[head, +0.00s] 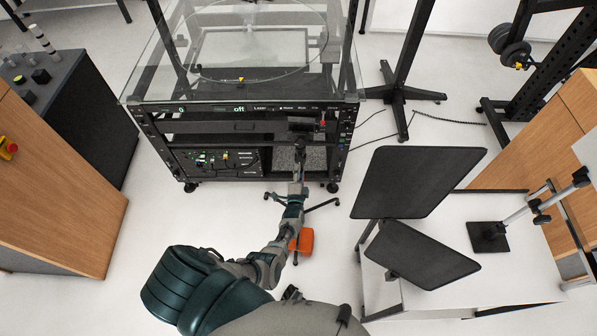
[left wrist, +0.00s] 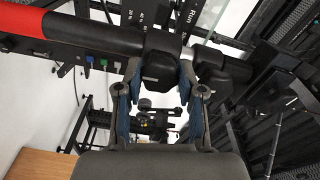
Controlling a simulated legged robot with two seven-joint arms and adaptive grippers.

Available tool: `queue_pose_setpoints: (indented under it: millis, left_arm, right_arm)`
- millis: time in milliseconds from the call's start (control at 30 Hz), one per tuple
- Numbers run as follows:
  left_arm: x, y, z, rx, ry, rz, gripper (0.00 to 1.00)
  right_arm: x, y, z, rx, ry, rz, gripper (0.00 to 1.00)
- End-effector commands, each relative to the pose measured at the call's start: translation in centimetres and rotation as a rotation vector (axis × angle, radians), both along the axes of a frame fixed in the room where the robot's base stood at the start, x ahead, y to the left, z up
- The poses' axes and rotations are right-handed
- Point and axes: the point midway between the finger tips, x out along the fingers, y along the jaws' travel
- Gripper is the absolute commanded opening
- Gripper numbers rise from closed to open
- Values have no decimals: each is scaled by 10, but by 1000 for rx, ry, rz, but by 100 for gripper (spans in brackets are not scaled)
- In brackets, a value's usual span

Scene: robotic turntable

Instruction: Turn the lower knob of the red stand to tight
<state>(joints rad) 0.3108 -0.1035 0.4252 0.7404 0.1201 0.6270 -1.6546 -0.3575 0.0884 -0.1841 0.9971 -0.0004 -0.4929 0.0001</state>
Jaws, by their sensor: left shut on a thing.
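The red stand shows in the left wrist view as a red tube (left wrist: 85,32) with a black collar at its right end. A black knob (left wrist: 158,68) sits below the collar, between the fingers of my left gripper (left wrist: 160,78), which is shut on it. A second black block (left wrist: 222,72) is just to the right. I cannot read whether the knob is tight. In the head view, my left gripper (head: 300,142) is at the front of the turntable rack, below a black clamp; a small red end (head: 322,123) shows beside it. My right gripper is in neither view.
The glass-topped turntable rack (head: 245,108) stands directly ahead. Two black panels (head: 418,182) and a white table (head: 515,265) are at right. A wooden cabinet (head: 55,190) is at left.

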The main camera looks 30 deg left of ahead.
Motion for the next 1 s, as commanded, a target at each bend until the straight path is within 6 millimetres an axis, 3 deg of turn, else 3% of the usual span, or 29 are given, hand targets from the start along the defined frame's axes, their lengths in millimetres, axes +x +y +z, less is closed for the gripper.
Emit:
queue_pose_setpoints:
  millis: [600,633,700,1000]
  left_arm:
    - [0,-4,-4,34,29,-7,3]
    - [0,-4,-4,34,29,-7,43]
    - [-1,-4,-4,34,28,-6,61]
    - [-1,-2,-1,35,22,-3,64]
  right_arm:
    - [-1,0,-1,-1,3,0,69]
    - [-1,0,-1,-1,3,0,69]
    - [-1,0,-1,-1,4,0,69]
    - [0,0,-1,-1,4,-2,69]
